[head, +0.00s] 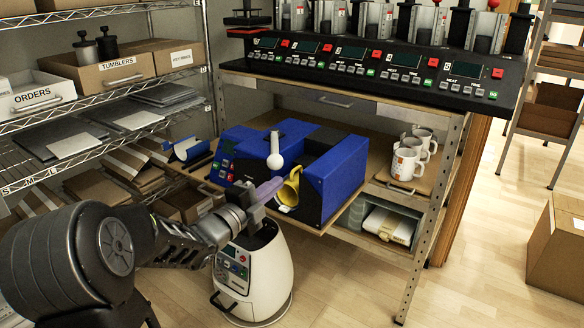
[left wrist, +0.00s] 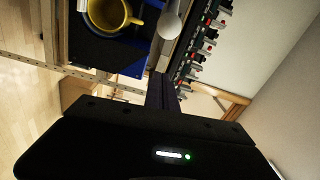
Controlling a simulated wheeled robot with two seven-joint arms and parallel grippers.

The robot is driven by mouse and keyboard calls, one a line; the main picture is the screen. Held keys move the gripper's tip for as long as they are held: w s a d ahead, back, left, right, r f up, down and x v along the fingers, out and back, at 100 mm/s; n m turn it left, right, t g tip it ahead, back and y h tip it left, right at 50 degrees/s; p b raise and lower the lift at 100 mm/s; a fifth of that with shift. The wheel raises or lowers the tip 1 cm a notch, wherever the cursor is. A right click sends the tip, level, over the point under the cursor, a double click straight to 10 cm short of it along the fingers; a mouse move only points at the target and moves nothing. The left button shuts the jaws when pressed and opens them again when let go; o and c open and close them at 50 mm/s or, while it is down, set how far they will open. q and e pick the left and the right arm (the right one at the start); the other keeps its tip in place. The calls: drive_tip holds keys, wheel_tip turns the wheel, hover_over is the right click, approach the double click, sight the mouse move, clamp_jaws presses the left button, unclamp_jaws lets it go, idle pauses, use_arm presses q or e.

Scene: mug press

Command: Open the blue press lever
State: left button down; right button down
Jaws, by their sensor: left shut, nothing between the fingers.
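The blue press (head: 335,170) stands on the wooden bench. Its lever has a white knob (head: 275,161) and a white bar standing up from it, at the front of the press, left of the mug. The lever's white end also shows at the top of the left wrist view (left wrist: 172,25). A yellow mug (head: 289,188) sits in the press front and also shows in the left wrist view (left wrist: 108,14). My left gripper (head: 269,189) is shut and empty, just below the knob and left of the mug in the head view. My right gripper is not in view.
A row of other presses with a black control panel (head: 390,68) stands on the shelf above. White mugs (head: 407,160) stand at the bench's right. A white rounded machine (head: 254,275) stands on the floor below my left gripper. Wire shelves with boxes are at left.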

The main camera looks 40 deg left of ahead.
use_arm(q)
drive_tip(key=w+a+p, duration=0.1)
drive_tip(key=w+a, duration=0.3)
drive_tip(key=w, duration=0.4)
drive_tip(key=shift+w, duration=0.35)
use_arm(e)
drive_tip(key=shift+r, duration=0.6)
use_arm(q)
drive_tip(key=shift+s, duration=0.1)
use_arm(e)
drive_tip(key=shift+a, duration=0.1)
